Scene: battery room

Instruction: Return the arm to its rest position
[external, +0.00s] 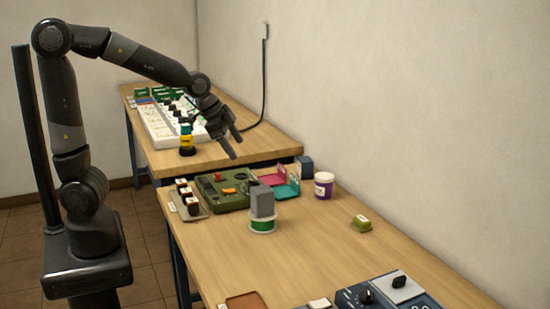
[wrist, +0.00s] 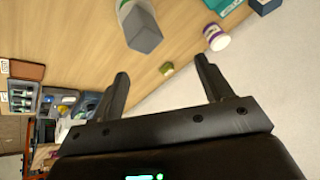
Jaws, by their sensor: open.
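My gripper (external: 234,146) is open and empty in the external view. Beyond the fingertips lie the wooden tabletop and the pale wall.

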